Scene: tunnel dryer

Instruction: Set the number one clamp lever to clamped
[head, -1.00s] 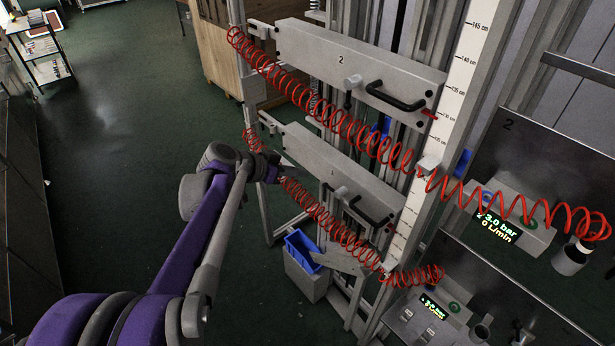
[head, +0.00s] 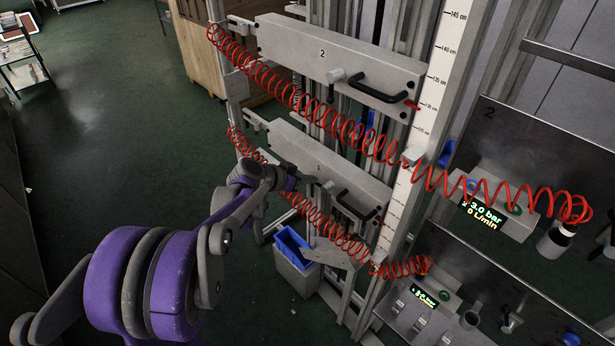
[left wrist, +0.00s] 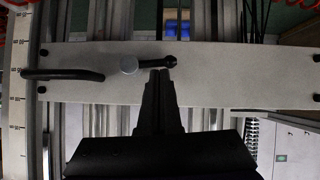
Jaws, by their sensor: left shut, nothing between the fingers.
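The number one beam (head: 345,172) is the lower grey bar, marked 1; it also spans the left wrist view (left wrist: 230,75). Its clamp lever has a pale round pivot (left wrist: 128,65) and a dark arm ending in a black ball (left wrist: 170,61). In the left wrist view the lever lies nearly level, along the beam. My left gripper (head: 312,181) is at the beam's front, left of the pivot in the head view. Its shut, empty fingertips (left wrist: 160,72) are right at the lever arm near the ball; contact cannot be told. My right gripper is out of view.
The number two beam (head: 345,60) sits above, its lever hanging down. Red coiled hoses (head: 290,90) cross in front of both beams. A black handle (head: 355,205) is right of the lever. A grey bin with a blue liner (head: 292,245) stands below. Panels (head: 500,200) stand at right.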

